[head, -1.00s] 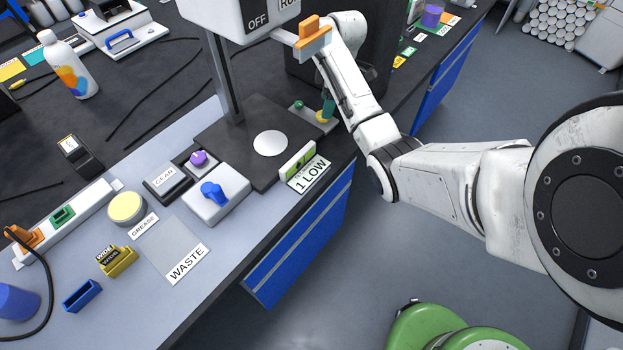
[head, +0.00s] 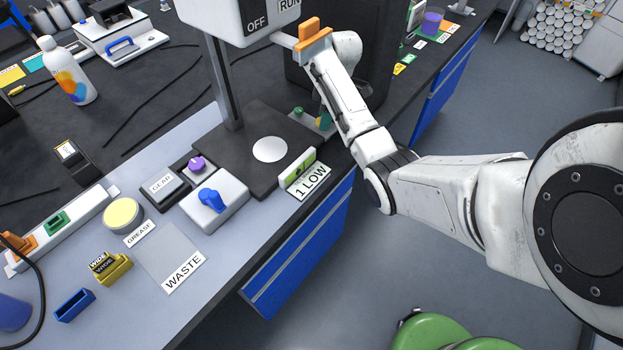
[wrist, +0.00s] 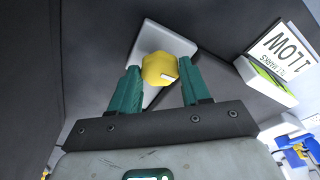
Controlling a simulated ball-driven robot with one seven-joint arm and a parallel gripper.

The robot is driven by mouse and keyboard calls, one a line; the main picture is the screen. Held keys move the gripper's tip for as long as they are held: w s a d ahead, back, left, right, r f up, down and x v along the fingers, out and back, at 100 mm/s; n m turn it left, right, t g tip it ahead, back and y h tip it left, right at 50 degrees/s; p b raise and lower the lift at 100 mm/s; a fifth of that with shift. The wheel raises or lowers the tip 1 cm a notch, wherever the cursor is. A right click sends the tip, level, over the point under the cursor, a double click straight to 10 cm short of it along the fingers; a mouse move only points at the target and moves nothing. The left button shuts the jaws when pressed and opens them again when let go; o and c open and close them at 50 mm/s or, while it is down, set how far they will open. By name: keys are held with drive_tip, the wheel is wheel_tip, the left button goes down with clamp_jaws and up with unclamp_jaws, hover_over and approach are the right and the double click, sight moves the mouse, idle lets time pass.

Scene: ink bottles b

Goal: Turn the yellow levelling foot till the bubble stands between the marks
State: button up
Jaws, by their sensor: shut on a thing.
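The yellow levelling foot (wrist: 160,68) shows in the wrist view as a faceted knob with a pale mark on its side. My gripper (wrist: 161,75) has its two green fingers on either side of it, shut on it. In the head view the foot (head: 320,124) is a small yellow patch, mostly hidden by my gripper (head: 325,113). The level (head: 298,167), a white block with a green vial, stands at the front edge of the black base plate (head: 262,182). It also shows in the wrist view (wrist: 266,79). The bubble's place between the marks is too small to tell.
A "1 LOW" label (head: 311,181) lies in front of the level. A blue knob (head: 211,200) on a white box and a purple knob (head: 197,164) stand left of the plate. The machine's post (head: 222,85) and head rise behind. The bench's front edge is close.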

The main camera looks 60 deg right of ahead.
drive_tip(key=c, duration=0.4)
drive_tip(key=n, duration=0.4)
drive_tip(key=shift+d+n+y, duration=0.1)
drive_tip(key=shift+n+y, duration=0.2)
drive_tip(key=shift+n+g, duration=0.3)
drive_tip(key=shift+n, duration=0.3)
drive_tip(key=n, duration=0.3)
drive_tip(key=shift+w, duration=0.15)
drive_tip(key=o, duration=1.1)
drive_tip(key=shift+r, duration=0.1)
